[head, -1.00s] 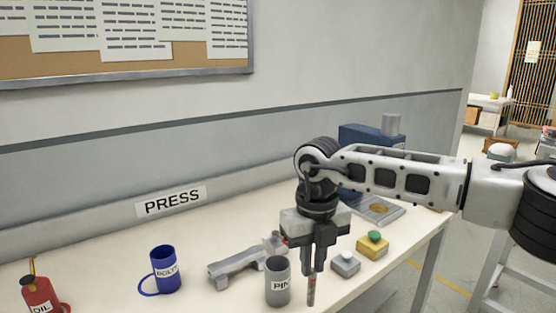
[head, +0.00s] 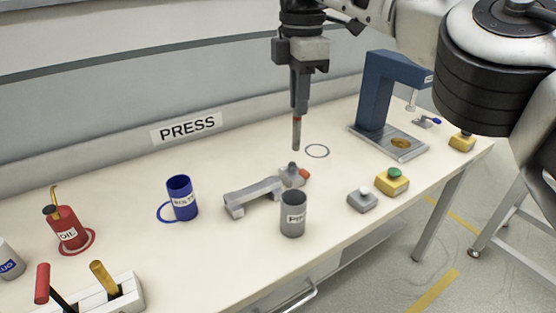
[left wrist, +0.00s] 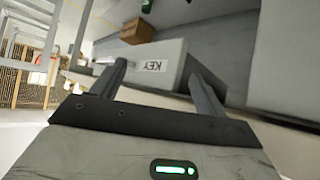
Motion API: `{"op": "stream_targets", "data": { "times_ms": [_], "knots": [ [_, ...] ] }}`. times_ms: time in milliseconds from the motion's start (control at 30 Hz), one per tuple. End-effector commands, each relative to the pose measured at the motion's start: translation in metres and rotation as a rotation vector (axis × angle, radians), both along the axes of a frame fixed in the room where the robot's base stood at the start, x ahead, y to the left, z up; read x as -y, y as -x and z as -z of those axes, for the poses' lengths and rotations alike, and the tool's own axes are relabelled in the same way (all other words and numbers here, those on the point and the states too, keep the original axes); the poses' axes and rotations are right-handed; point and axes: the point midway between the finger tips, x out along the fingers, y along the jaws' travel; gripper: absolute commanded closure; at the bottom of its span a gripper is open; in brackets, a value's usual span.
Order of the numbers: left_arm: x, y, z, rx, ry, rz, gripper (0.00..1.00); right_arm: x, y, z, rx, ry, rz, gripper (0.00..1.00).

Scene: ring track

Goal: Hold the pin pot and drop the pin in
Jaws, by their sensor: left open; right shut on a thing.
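The grey pin pot (head: 293,216), labelled with a partly readable "PIN", stands upright near the front edge of the bench. My right gripper (head: 299,108) points down above the bench and is shut on the pin (head: 296,134), a thin grey rod with a red band near the fingers. The pin hangs upright, behind and above the pot in the picture, apart from it. My left gripper is out of the head view. In the left wrist view my left gripper (left wrist: 155,78) is open, with a box marked KEY seen beyond its fingers.
A grey fixture (head: 255,195) with a red-tipped clamp lies behind the pot. A blue bolts cup (head: 181,198) and red oil can (head: 66,228) stand left. Grey (head: 362,200) and yellow (head: 391,182) button boxes and a blue press (head: 376,95) stand right. An empty ring outline (head: 317,151) marks the bench.

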Motion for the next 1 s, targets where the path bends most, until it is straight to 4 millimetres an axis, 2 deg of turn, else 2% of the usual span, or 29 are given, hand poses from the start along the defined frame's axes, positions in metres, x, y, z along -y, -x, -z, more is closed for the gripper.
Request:
{"op": "stream_targets", "data": {
  "times_ms": [33,200,300,500,600,700,900,1000],
  "knots": [
    [-0.002,-0.008,-0.009,0.025,0.001,-0.005,0.24,0.000,0.000,0.000,0.000,0.000,0.000,1.00],
    [-0.003,-0.007,-0.002,-0.093,0.085,-0.073,0.24,0.000,0.000,0.000,0.001,0.000,-0.002,1.00],
    [0.022,-0.019,-0.005,-0.196,0.181,-0.066,0.24,0.000,0.000,0.000,0.001,0.000,-0.002,1.00],
    [0.104,-0.056,-0.044,-0.184,0.234,0.204,0.24,0.003,0.000,0.000,0.002,-0.001,0.001,1.00],
    [0.130,-0.063,-0.059,-0.192,0.222,0.325,0.24,0.004,-0.001,0.001,0.001,0.000,0.003,1.00],
    [0.147,-0.065,-0.071,-0.203,0.198,0.426,0.24,0.001,0.000,0.001,0.001,0.001,-0.003,1.00],
    [0.169,-0.065,-0.088,-0.222,0.126,0.604,0.24,-0.002,0.000,0.000,0.000,0.001,-0.005,1.00],
    [0.156,-0.091,-0.100,-0.128,0.127,0.538,0.24,-0.001,0.000,0.000,0.000,0.001,-0.004,1.00]
  ]
}}
